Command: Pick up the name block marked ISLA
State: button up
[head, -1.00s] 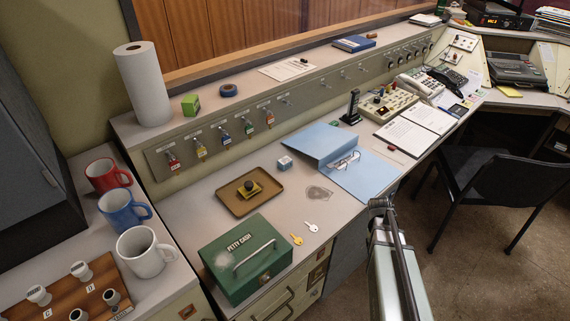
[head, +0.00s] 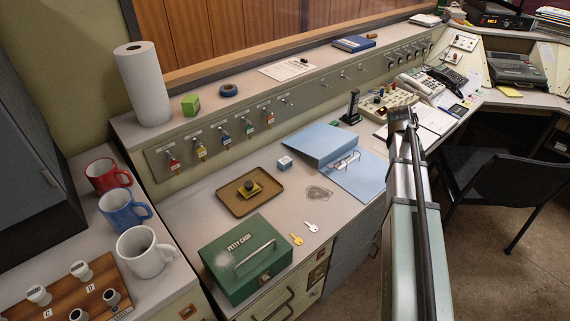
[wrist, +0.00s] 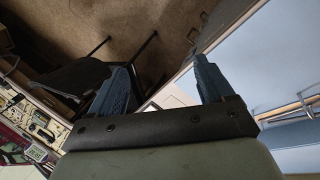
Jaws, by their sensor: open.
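I cannot read the name ISLA on anything in view. A small pale-blue and white block (head: 285,163) stands on the desk between the brown tray and the blue folder; any lettering on it is too small to read. My gripper shows in the wrist view (wrist: 162,82), with two dark-blue fingers apart and nothing between them. In the head view my arm reaches up from the bottom right, to the right of the blue folder and the small block. Its fingers cannot be made out there.
A brown tray (head: 233,207) holds a stamp. A green petty cash box (head: 215,257), two keys and an open blue folder (head: 362,181) lie on the desk. Mugs and a wooden board (head: 62,300) are at left. A black chair (head: 497,168) stands at right.

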jog(key=w+a+r+n+t+y, duration=0.15)
jog(key=w+a, duration=0.25)
jog(key=a, duration=0.5)
jog(key=w+a+r+n+y, duration=0.1)
jog(key=w+a+n, duration=0.2)
jog(key=a, duration=0.5)
jog(key=n+y, duration=0.3)
jog(key=n, duration=0.2)
send_near(285, 160)
jog(key=f, duration=0.3)
jog(key=w+f, duration=0.1)
jog(key=f, duration=0.5)
jog(key=shift+w+a+f, duration=0.15)
jog(key=shift+a+f, duration=0.2)
jog(key=c, duration=1)
jog(key=shift+r, duration=0.15)
jog(key=shift+c, duration=0.2)
